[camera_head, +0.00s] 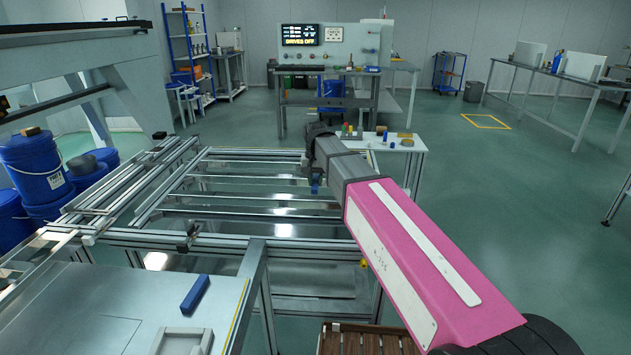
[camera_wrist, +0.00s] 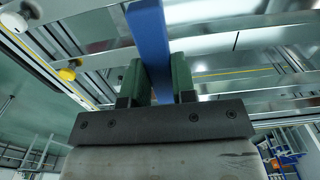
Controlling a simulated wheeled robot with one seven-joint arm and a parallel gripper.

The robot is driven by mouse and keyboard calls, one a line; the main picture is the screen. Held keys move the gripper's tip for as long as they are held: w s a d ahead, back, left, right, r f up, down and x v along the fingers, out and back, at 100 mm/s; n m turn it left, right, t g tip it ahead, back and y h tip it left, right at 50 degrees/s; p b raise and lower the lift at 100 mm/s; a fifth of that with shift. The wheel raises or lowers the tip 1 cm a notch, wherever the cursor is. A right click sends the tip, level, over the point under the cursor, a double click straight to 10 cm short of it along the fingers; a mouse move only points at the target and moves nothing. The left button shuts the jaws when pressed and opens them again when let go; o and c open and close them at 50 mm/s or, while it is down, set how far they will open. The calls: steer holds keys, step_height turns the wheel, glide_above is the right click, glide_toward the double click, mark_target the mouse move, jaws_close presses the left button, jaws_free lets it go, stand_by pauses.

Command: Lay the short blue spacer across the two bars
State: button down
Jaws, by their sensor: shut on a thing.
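In the head view the spacer shows as a small blue bit (camera_head: 316,186) under my wrist. My gripper is over the right side of the metal frame, where several thin bars (camera_head: 240,194) run left to right. I cannot tell which two bars are meant, or whether the spacer touches any. Another blue block (camera_head: 195,294) lies on the grey worktop at the front left.
A grey holder (camera_head: 182,341) sits on the worktop (camera_head: 100,305) by a yellow edge line. A small white table (camera_head: 405,144) with small parts stands behind my arm. Blue buckets (camera_head: 38,165) stand at the left. A brown slatted crate (camera_head: 365,342) is at the bottom.

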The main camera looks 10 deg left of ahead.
steer(key=shift+f, duration=0.1)
step_height(320, 180, down, 7)
steer(key=shift+r, duration=0.2)
stand_by(0.5)
steer(key=shift+f, duration=0.55)
stand_by(0.4)
steer(key=c, duration=0.8)
jaws_free()
steer(key=shift+c, duration=0.2)
